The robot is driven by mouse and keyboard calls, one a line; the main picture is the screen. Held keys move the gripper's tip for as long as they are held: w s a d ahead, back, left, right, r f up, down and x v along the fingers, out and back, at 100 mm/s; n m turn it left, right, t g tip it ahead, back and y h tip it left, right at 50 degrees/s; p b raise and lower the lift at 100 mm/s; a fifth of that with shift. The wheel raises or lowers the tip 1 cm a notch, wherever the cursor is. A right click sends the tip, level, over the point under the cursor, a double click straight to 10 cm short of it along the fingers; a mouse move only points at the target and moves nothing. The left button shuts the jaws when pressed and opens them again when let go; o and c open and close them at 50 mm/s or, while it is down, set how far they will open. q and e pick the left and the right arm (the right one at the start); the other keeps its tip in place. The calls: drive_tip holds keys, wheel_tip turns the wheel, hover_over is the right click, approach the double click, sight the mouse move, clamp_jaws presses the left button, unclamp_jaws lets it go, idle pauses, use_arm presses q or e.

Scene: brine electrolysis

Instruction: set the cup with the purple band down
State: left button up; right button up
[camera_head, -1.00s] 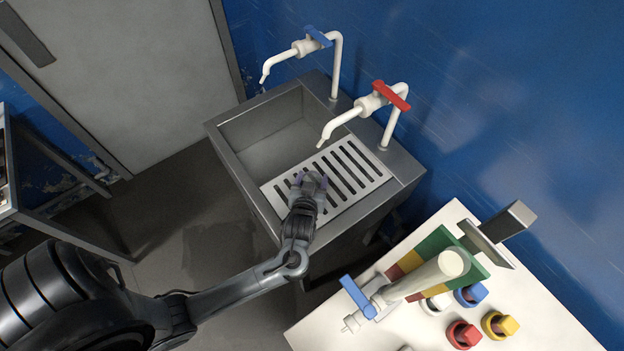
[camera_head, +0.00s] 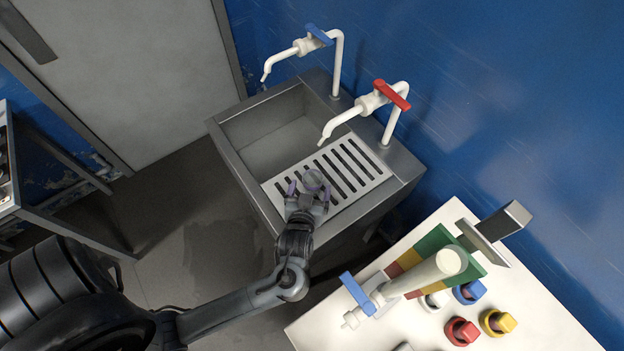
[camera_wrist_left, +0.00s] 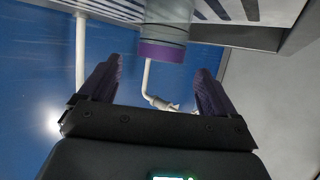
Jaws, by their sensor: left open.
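The clear cup with the purple band (camera_head: 314,179) stands on the slotted white drain grate (camera_head: 376,180) of the sink, near its front left part. In the left wrist view, where the scene appears upside down, the cup (camera_wrist_left: 167,28) shows its purple band at the rim and its other end at the slotted grate. My left gripper (camera_head: 308,193) is open, just in front of the cup. In the left wrist view the two fingers of my left gripper (camera_wrist_left: 157,76) are spread wide, with the cup just beyond their tips and apparently clear of both. My right gripper is not seen.
Above the sink are a tap with a blue handle (camera_head: 319,35) and one with a red handle (camera_head: 392,94). The open sink basin (camera_head: 270,140) lies left of the grate. A white table (camera_head: 540,310) with a column apparatus and coloured rings stands at the lower right.

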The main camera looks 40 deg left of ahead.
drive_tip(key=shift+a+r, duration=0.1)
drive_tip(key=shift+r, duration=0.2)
use_arm(q)
drive_tip(key=s+d+r+m+g+h, duration=0.2)
drive_tip(key=s+d+m+g+h, duration=0.25)
drive_tip(key=s+d+h, duration=0.3)
drive_tip(key=s+a+m+g, duration=0.2)
drive_tip(key=s+m+g, duration=0.1)
drive_tip(key=s, duration=0.6)
drive_tip(key=shift+m, duration=0.55)
drive_tip(key=shift+r+p, duration=0.15)
drive_tip(key=shift+p, duration=0.15)
wheel_tip(320, 180, up, 22)
drive_tip(key=p, duration=2.2)
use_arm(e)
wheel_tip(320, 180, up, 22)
